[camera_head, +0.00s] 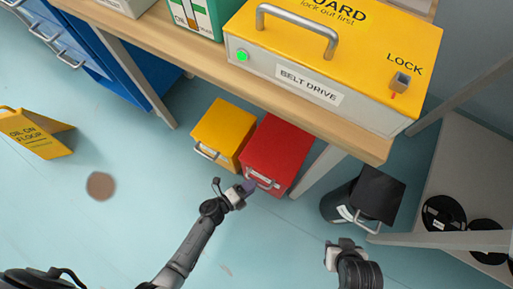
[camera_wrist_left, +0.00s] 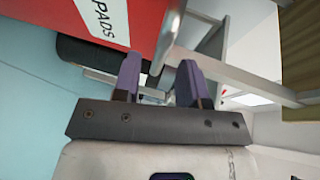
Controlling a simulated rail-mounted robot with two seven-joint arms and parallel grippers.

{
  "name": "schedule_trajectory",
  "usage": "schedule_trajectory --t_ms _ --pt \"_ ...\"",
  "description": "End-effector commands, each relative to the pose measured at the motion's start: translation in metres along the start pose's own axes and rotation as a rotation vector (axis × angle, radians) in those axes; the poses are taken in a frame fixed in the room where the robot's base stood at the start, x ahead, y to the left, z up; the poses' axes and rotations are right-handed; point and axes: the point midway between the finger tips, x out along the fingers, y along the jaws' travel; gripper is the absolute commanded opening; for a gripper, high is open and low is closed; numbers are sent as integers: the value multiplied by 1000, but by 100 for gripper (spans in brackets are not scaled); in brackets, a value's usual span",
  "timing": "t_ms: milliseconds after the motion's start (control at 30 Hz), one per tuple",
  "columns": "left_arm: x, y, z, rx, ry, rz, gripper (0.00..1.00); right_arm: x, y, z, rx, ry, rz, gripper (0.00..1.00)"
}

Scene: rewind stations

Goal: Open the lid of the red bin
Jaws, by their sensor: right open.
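The red bin (camera_head: 277,150) stands on the floor under the bench edge, beside a yellow bin. Its lid looks shut, with a silver handle (camera_head: 262,180) at the near edge. My left gripper (camera_head: 246,187) is at the left end of this handle. In the left wrist view the red bin (camera_wrist_left: 112,15) has a white label reading "PADS". The purple fingers (camera_wrist_left: 160,75) are apart there, with the silver handle (camera_wrist_left: 168,35) close at their tips; I cannot tell whether they touch it. My right gripper (camera_head: 346,243) is open and empty, low on the right.
The yellow bin (camera_head: 222,130) is left of the red one. A black bin (camera_head: 376,192) stands to the right, near a shelf with black reels (camera_head: 443,212). The bench (camera_head: 300,128) with the yellow guard box (camera_head: 340,45) overhangs behind. A yellow floor sign (camera_head: 36,133) is far left.

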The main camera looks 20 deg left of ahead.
Motion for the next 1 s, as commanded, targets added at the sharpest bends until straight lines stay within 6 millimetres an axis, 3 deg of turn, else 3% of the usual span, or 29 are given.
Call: schedule_trajectory --t_ms 100,300,700,1000 --pt "16 1 0 0 0 -2 39 8 0 2 0 0 0 43" --pt "30 1 0 -1 0 0 39 12 0 4 0 0 0 43" --pt "34 0 0 -1 0 0 39 12 0 4 0 0 0 43" --pt "34 0 0 -1 0 0 11 12 0 4 1 1 0 43"
